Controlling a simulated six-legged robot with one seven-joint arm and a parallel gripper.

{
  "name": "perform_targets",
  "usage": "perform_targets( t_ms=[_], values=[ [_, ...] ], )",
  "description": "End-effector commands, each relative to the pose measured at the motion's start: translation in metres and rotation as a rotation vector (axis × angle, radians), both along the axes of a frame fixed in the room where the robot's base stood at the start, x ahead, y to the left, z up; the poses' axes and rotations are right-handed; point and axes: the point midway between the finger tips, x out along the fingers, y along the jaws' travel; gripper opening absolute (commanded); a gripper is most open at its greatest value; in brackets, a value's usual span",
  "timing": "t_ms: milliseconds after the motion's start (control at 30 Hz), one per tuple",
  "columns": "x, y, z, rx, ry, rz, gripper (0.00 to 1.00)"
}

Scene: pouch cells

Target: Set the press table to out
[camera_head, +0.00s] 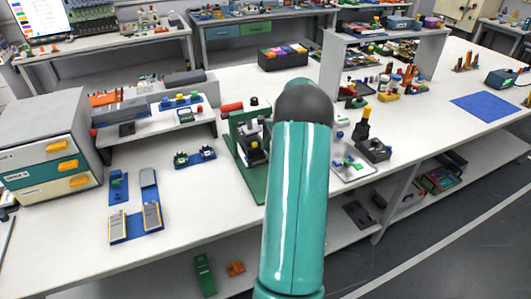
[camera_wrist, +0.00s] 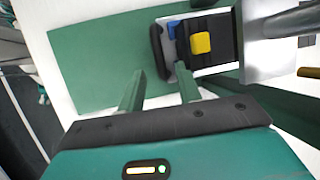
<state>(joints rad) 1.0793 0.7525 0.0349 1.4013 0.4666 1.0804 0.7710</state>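The press (camera_head: 248,150) stands on the bench in the head view, with a green frame and dark inner parts; my arm partly covers it. In the wrist view, its green base plate (camera_wrist: 90,60) lies below. The press table (camera_wrist: 222,48) is dark with a light edge and carries a yellow block (camera_wrist: 201,43) and a small blue part. A black bar-shaped handle (camera_wrist: 157,50) sits at the table's left end. My gripper (camera_wrist: 159,70) is open, its two green fingers apart. The handle's near end shows between the fingertips; contact cannot be told. The head view hides my gripper.
A metal cylinder (camera_wrist: 295,20) and a light block lie right of the table in the wrist view. In the head view, a blue fixture (camera_head: 136,228), a drawer cabinet (camera_head: 45,150) and a dark device (camera_head: 373,150) flank the press.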

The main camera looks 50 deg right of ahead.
Motion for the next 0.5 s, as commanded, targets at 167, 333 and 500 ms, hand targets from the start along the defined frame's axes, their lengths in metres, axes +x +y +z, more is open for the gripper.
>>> perform_targets(
  t_ms=[167, 333, 500],
  values=[
    [0.008, 0.005, -0.016, 0.000, 0.001, 0.001, 0.34],
    [0.010, 0.006, -0.019, -0.001, 0.000, 0.002, 0.34],
    [0.010, 0.005, -0.018, -0.001, 0.000, 0.001, 0.28]
  ],
)
